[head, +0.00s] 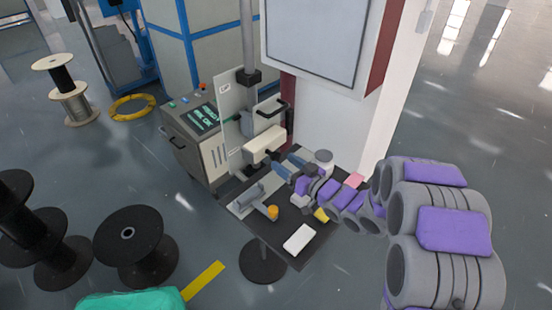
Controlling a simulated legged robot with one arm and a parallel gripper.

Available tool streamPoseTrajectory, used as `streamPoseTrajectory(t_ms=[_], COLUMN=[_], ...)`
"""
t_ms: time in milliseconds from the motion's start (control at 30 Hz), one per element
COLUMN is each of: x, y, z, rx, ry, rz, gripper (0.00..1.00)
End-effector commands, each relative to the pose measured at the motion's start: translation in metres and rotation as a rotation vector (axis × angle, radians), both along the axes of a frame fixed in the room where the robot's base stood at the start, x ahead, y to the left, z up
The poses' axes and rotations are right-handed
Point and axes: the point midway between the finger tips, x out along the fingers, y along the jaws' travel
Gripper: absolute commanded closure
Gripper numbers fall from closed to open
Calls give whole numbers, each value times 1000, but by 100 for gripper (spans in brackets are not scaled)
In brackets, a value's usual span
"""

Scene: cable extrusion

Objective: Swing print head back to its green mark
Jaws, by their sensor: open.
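A cream, box-shaped unit (265,144), which looks like the print head, is mounted beside an upright plate (236,105) on a pole stand. A black handle (271,106) sticks out above it. My arm reaches in from the right, and my gripper (285,167) is open just below and to the right of the cream unit. I cannot tell whether a finger touches it. No green mark can be made out; it may be hidden or too small to see.
Below my gripper is a dark small table (272,232) with an orange knob-like part (272,212), a white block (299,238) and a yellow item (321,215). A console (197,140) stands at left, a white cabinet (330,120) behind. Black spools (135,248) stand on the left floor.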

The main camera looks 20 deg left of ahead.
Motion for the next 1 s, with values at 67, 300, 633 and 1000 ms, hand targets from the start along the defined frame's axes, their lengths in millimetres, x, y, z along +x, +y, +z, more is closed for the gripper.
streamPoseTrajectory(t_ms=[67, 300, 633, 1000], x=[5, 18, 22, 22], y=[14, 38, 43, 43], z=[-2, 0, 0, 0], rx=[-2, 0, -1, -2], ry=[0, -2, 0, 0], rz=[4, 3, 0, 0], gripper=[39, 39, 39, 66])
